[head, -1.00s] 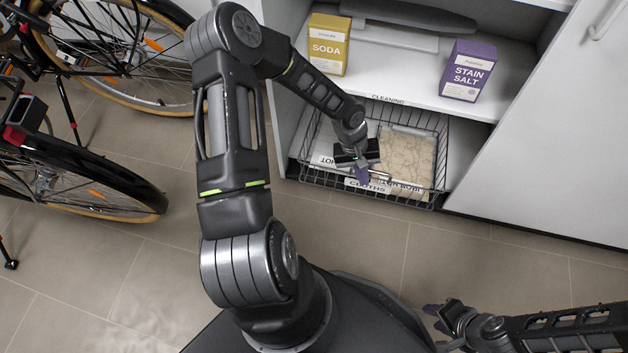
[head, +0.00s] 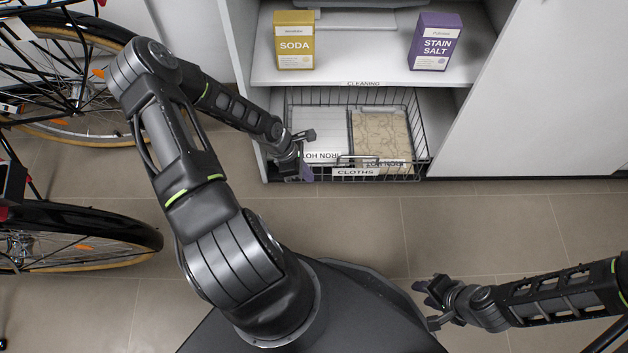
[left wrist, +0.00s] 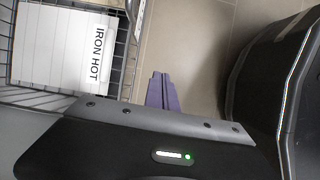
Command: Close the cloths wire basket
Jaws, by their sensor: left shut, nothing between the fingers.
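The cloths wire basket (head: 421,140) sits in the bottom compartment of the white cabinet, its front near the cabinet's front edge, with a CLOTHS label (head: 355,172) on it. It holds a white IRON HOT item (head: 318,128) and a beige patterned cloth (head: 380,135). Its wire side (left wrist: 124,50) also shows in the left wrist view. My left gripper (head: 303,172) is at the basket's front left corner, shut and empty; its purple fingertips (left wrist: 161,90) point over the floor beside the basket. My right gripper (head: 425,300) is low over the floor at the right; its finger gap is unclear.
A yellow SODA box (head: 294,42) and a purple STAIN SALT box (head: 434,42) stand on the shelf (head: 360,72) above the basket. Bicycles (head: 75,230) stand at the left. The tiled floor (head: 480,225) before the cabinet is clear.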

